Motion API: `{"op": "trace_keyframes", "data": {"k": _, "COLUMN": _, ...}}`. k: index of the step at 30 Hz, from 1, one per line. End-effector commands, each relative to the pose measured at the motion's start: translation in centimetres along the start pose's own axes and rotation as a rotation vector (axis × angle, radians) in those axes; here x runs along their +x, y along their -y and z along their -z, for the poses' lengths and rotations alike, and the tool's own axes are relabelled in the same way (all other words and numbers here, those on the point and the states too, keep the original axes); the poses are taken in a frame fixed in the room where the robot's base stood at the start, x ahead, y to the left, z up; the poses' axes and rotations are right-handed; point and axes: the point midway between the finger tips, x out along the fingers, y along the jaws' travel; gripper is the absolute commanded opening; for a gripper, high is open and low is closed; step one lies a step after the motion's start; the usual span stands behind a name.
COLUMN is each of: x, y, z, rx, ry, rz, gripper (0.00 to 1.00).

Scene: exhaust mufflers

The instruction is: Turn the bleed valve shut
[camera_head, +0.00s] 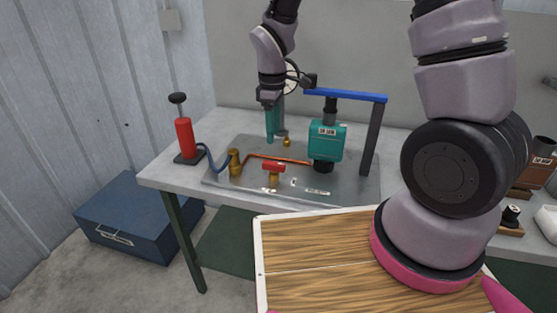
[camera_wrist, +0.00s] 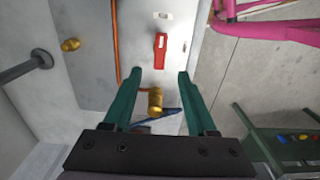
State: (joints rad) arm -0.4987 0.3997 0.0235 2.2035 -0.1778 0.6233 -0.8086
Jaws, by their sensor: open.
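A red-handled valve (camera_head: 274,168) on a brass body stands near the front of the grey metal plate (camera_head: 225,183). Its red handle (camera_wrist: 160,50) lies lengthwise up and down in the wrist view, beyond the fingertips. A brass knob (camera_head: 287,142) stands farther back on the plate; it shows at the wrist view's left (camera_wrist: 70,44). No readable label shows which one is the bleed valve. My gripper (camera_head: 272,136) is open and empty above the plate. In the wrist view, a brass hose fitting (camera_wrist: 155,101) appears between its teal fingers (camera_wrist: 160,76), apparently below them.
A copper pipe (camera_head: 275,159) runs across the plate. A blue hose (camera_head: 212,162) joins the fitting to a red pump (camera_head: 184,138) at left. A teal block (camera_head: 327,142) under a blue-barred frame (camera_head: 345,95) stands right of my gripper. A gauge (camera_head: 291,78) is behind my wrist.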

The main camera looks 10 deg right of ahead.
Motion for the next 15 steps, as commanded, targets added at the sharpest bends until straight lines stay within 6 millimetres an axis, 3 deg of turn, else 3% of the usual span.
{"op": "trace_keyframes", "data": {"k": 15, "x": 8.5, "y": 0.1, "z": -0.1, "rx": 0.002, "ry": 0.004, "rz": 0.003, "gripper": 0.57}}
